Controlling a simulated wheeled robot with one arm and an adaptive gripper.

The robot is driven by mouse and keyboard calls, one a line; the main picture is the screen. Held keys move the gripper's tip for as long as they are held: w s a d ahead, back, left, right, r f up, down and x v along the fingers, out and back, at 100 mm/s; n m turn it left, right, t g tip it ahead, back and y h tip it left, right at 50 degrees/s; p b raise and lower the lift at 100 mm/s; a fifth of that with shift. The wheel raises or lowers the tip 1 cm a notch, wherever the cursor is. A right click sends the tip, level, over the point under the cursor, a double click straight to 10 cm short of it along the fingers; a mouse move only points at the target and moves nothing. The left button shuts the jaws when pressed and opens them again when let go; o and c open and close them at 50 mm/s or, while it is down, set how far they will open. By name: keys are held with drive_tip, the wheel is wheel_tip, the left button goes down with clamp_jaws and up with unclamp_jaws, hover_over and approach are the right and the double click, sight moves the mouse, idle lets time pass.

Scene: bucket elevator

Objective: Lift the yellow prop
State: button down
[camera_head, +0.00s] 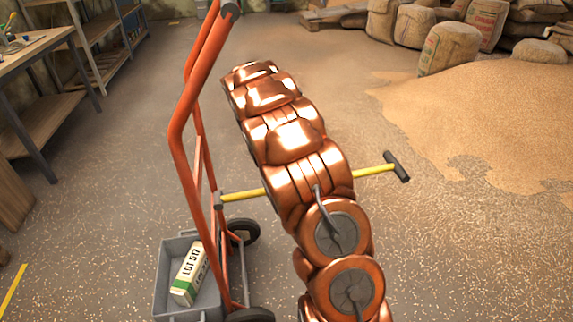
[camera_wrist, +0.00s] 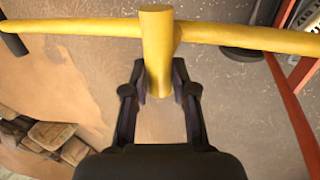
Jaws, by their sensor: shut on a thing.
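The yellow prop (camera_head: 374,171) is a long bar with dark end pieces, seen in the head view on both sides of my copper-coloured arm, which hides its middle. Its left end is beside the red hand truck's frame and its right end stands free. I cannot tell whether the left end touches the frame. In the wrist view the prop (camera_wrist: 240,35) crosses the top of the picture, with a short yellow stem pointing toward me. My gripper (camera_wrist: 160,85) is shut on this stem, one finger on each side. My arm hides the gripper in the head view.
The red hand truck (camera_head: 178,125) has dark wheels. A grey bin (camera_head: 167,280) holding a white and green box marked LOT 517 (camera_head: 190,272) is at its foot. A grain pile (camera_head: 490,120) and sacks (camera_head: 449,48) are at right. A workbench (camera_head: 45,40) is at left.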

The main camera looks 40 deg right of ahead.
drive_tip(key=shift+a+f, duration=0.35)
drive_tip(key=shift+a, duration=0.35)
drive_tip(key=c, duration=1.2)
unclamp_jaws()
drive_tip(key=shift+a, duration=0.15)
drive_tip(key=shift+c, duration=0.2)
drive_tip(key=shift+o, duration=0.7)
drive_tip(key=shift+w+a+r, duration=0.1)
drive_tip(key=shift+a, duration=0.1)
drive_tip(key=o, duration=0.7)
drive_tip(key=shift+d, duration=0.5)
drive_tip(key=shift+r, duration=0.1)
drive_tip(key=shift+d+r, duration=0.1)
drive_tip(key=shift+r, duration=0.05)
wheel_tip(320, 180, up, 10)
drive_tip(key=shift+f, duration=0.15)
